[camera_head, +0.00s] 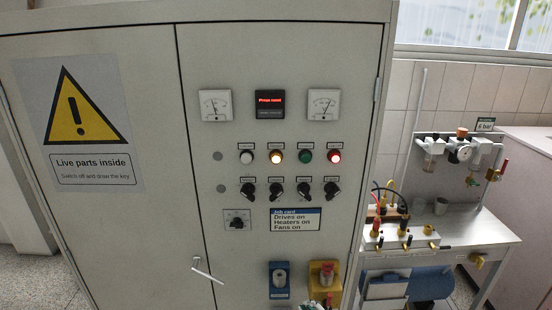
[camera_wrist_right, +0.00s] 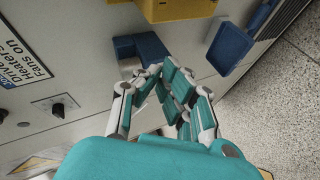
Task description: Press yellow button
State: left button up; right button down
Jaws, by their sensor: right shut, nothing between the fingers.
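The row of round lamps or buttons on the grey cabinet has a lit amber-yellow one (camera_head: 276,157), second from the left. A white one (camera_head: 246,157) is on its left, and a green one (camera_head: 306,157) and a lit red one (camera_head: 335,157) are on its right. My right gripper (camera_wrist_right: 161,69) is shut and empty, its fingertips together near a blue box (camera_wrist_right: 150,45) on the cabinet front. In the head view only a little of it shows at the bottom edge (camera_head: 316,305), well below the lamp row. The left gripper is not in view.
Black knobs (camera_head: 304,190) sit below the lamps, with a job card (camera_head: 295,219) under them. A blue box (camera_head: 279,279) and a yellow box (camera_head: 323,274) stick out low on the cabinet. A door handle (camera_head: 207,270) projects at left. A workbench (camera_head: 440,240) stands at right.

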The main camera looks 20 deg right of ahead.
aim_at(276, 159)
jog(key=w+a+r+n+t+y+p, duration=0.1)
jog(key=w+a+r+n+t, duration=0.15)
jog(key=r, duration=0.75)
jog(key=w+a+r+n+t+y, duration=0.15)
jog(key=w+r+n, duration=0.25)
jog(key=r, duration=0.6)
jog(key=s+a+r+n+y, duration=0.1)
jog(key=r+n, duration=0.3)
jog(key=r, duration=0.6)
jog(key=s+a+r+n+t+y+p, duration=0.1)
jog(key=a+r+n+y, duration=0.3)
jog(key=r, duration=0.7)
jog(key=shift+s+r, duration=0.2)
jog(key=shift+s, duration=0.05)
jog(key=w+d+b, duration=0.2)
jog(key=w, duration=0.6)
jog(key=shift+w+d, duration=0.25)
jog(key=shift+w+d, duration=0.1)
jog(key=shift+w, duration=0.3)
